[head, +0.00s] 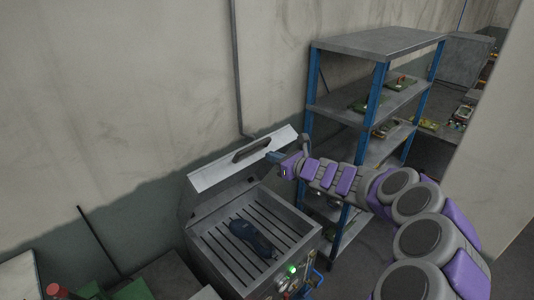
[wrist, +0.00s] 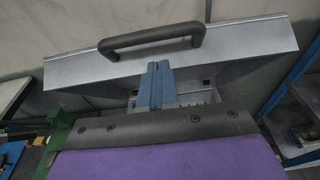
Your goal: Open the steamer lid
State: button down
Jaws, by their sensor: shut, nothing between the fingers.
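The steamer (head: 250,235) is a grey metal box with a slatted bed, and its lid (head: 215,172) stands raised at the back. The lid has a dark bar handle (head: 252,150). In the wrist view the lid (wrist: 230,65) spans the upper part, with its handle (wrist: 150,37) near the top. A dark shoe-like object (head: 252,238) lies on the slats. My gripper (head: 275,156) is beside the right end of the lid in the head view. Its blue-grey fingers (wrist: 157,80) are together and empty, below the handle in the picture. I cannot tell whether they touch the lid.
A metal shelf rack with blue posts (head: 375,100) stands right of the steamer and holds small green items. A green light and knobs (head: 291,270) are on the steamer's front. A wall (head: 130,80) is behind. A red knob (head: 53,289) shows at lower left.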

jog(key=s+d+r, duration=0.4)
jog(key=s+d, duration=0.2)
jog(key=d, duration=0.1)
jog(key=s+a+f+n+g+b, duration=0.3)
jog(key=s+a+n+b, duration=0.15)
jog(key=s, duration=0.35)
jog(key=s+a+f+n+g+b, duration=0.2)
jog(key=s+a+n+g+b, duration=0.15)
jog(key=s+n, duration=0.3)
jog(key=s+a+f+n+g+b, duration=0.25)
jog(key=s+a+n, duration=0.2)
jog(key=s, duration=0.45)
jog(key=s+d+f+n+g+h+b, duration=0.1)
jog(key=s+d+f+n+h+b, duration=0.1)
jog(key=s+f+n+b, duration=0.3)
jog(key=s+d+f+n+g+h, duration=0.1)
jog(key=s+d+f+n+h, duration=0.15)
jog(key=s+f, duration=0.45)
jog(key=s+d+f+n+g+h+b, duration=0.1)
jog(key=s+d+f+n+h+b, duration=0.1)
jog(key=s+d, duration=0.4)
jog(key=s+d+f+n+g+h+b, duration=0.1)
jog(key=s+d+f+n+h+b, duration=0.1)
jog(key=s+d+f+h+b, duration=0.2)
jog(key=s+d+f, duration=0.3)
jog(key=d, duration=0.1)
jog(key=shift+d+f+h, duration=0.2)
jog(key=shift+d+h, duration=0.05)
jog(key=shift+h, duration=0.1)
